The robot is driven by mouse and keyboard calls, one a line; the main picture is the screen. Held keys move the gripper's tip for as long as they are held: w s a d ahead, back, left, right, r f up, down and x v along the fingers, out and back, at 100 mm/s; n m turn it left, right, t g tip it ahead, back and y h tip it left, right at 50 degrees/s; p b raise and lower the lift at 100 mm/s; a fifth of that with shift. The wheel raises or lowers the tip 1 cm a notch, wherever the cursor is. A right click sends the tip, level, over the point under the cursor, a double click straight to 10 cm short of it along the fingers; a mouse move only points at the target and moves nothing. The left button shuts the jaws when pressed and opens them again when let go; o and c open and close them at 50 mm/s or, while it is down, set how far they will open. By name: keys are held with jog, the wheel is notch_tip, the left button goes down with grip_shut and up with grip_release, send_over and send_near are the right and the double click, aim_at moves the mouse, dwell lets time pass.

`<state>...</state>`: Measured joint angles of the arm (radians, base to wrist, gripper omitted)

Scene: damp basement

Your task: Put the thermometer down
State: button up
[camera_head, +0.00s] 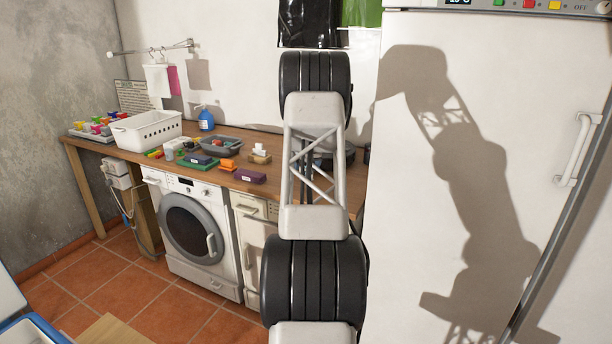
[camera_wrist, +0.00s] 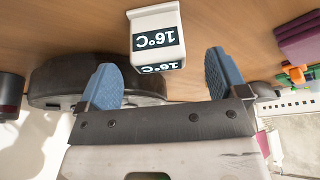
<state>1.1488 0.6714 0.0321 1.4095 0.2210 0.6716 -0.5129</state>
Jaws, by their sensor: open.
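The thermometer is a small white block (camera_wrist: 153,20) with dark panels reading "16°C", upside down in the wrist view. It stands against the brown wooden worktop (camera_wrist: 225,22), just past the space between my fingertips. My gripper (camera_wrist: 158,61) is open, with one blue finger on each side and a visible gap to the block on both sides. I cannot tell whether the block's base touches the wood. In the head view my arm hides the gripper, and I cannot make out the thermometer there.
A dark round object (camera_wrist: 62,78) lies close beside the left finger in the wrist view. Purple blocks (camera_wrist: 298,38) lie to the right. In the head view the worktop (camera_head: 225,129) also holds a white basket (camera_head: 146,131), a grey tray (camera_head: 222,146) and a blue bottle (camera_head: 206,120).

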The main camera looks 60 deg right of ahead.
jog(key=shift+f, duration=0.1)
jog(key=shift+x, duration=2.5)
jog(key=shift+d, duration=0.1)
jog(key=shift+c, duration=0.3)
jog(key=c, duration=1)
jog(key=shift+r, duration=1.75)
jog(key=shift+c, duration=0.2)
jog(key=shift+s+a+r, duration=0.1)
jog(key=shift+s+a, duration=0.05)
jog(key=shift+a, duration=0.1)
jog(key=s+a, duration=0.2)
jog(key=a, duration=0.2)
jog(key=s+a+r, duration=0.1)
jog(key=s+a, duration=0.1)
jog(key=a, duration=0.3)
jog(key=s+a, duration=0.3)
jog(key=a, duration=0.1)
jog(key=shift+a+r, duration=0.15)
jog(key=shift+a, duration=0.25)
